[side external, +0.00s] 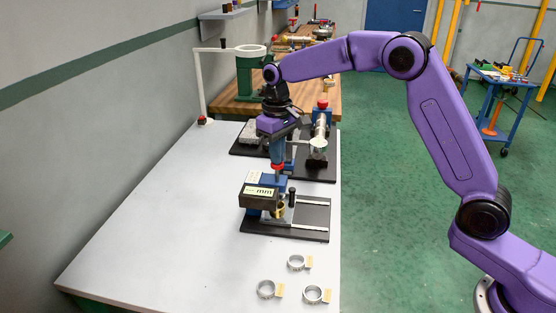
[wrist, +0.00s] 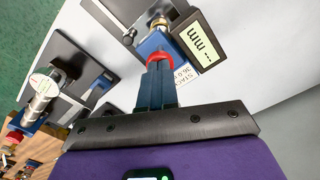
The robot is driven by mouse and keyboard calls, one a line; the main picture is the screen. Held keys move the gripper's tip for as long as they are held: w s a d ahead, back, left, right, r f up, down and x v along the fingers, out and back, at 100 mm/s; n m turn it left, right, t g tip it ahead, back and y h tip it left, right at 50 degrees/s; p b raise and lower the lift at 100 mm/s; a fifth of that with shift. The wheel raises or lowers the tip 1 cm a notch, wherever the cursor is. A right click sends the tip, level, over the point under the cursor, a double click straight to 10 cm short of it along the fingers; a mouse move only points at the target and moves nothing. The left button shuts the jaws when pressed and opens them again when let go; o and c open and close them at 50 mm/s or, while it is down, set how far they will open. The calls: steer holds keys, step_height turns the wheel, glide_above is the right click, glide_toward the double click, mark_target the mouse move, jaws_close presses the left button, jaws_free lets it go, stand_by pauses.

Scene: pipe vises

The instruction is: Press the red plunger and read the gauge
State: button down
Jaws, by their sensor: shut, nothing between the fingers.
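The red plunger (side external: 278,167) sits above the blue block of the near station, and it also shows in the wrist view (wrist: 160,53). My gripper (side external: 277,161) is shut and empty, pointing down. Its fingertips (wrist: 159,62) are right at the plunger's top; I cannot tell whether they touch or press it. The gauge (side external: 260,197) is a dark box with a pale display beside the plunger. A brass part (side external: 279,211) sits by the gauge on the black base (side external: 312,217).
Three metal rings with tags (side external: 296,261) lie at the table's front. Another station with a silver pipe and dial (side external: 318,142) stands behind. A white ring-headed stand (side external: 199,85) and a red button (side external: 203,120) are at the back left. The table's left side (side external: 165,205) is clear.

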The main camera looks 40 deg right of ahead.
steer(key=shift+f, duration=1.45)
steer(key=shift+r, duration=0.1)
step_height(320, 180, up, 10)
stand_by(1.2)
steer(key=s+a+f+n, duration=0.15)
steer(key=s+n, duration=0.35)
steer(key=s, duration=1.4)
steer(key=s+d+f+n, duration=0.2)
steer(key=s+d, duration=0.2)
steer(key=s, duration=0.6)
steer(key=s+d+f+n, duration=0.2)
steer(key=s+d, duration=0.3)
steer(key=s, duration=0.5)
steer(key=shift+s+d+f+n, duration=0.25)
steer(key=shift+s+f+n, duration=0.1)
steer(key=shift+f, duration=0.4)
